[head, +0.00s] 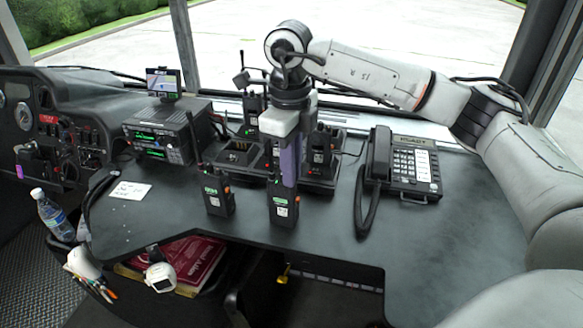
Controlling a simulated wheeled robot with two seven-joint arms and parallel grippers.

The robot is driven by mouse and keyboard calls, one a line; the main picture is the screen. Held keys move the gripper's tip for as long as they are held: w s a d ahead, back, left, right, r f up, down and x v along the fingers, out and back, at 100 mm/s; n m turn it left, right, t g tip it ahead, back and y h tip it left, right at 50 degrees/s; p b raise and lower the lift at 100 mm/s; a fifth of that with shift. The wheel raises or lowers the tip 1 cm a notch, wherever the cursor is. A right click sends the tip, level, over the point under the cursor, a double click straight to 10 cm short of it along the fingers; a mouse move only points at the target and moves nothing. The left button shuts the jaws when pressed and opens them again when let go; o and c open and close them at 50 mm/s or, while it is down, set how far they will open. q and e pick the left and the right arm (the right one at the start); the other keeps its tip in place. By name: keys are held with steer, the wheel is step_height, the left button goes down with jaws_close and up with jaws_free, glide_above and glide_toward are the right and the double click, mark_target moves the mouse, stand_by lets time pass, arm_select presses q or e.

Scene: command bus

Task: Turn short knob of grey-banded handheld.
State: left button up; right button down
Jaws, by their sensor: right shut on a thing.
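A black handheld radio (284,207) stands upright near the front middle of the desk, with a green label on its front. My right gripper (287,181) points down onto its top and is shut there. The gripper hides most of the top, so the knobs and their turn cannot be seen. A second black handheld (217,197) stands upright just to its left, with an antenna, an orange-red part on top and a green label. Any grey band is too small to tell. My left gripper is not in view.
A charger dock (318,180) with more handhelds stands behind the gripper. A desk phone (407,165) is to the right, a radio unit (163,133) to the left. The desk's right front (440,235) is clear. A water bottle (52,215) stands at far left.

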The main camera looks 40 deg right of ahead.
steer(key=shift+n, duration=1.5)
steer(key=c, duration=1.8)
jaws_free()
steer(key=shift+r, duration=0.15)
step_height(320, 180, up, 10)
steer(key=shift+s+a, duration=0.15)
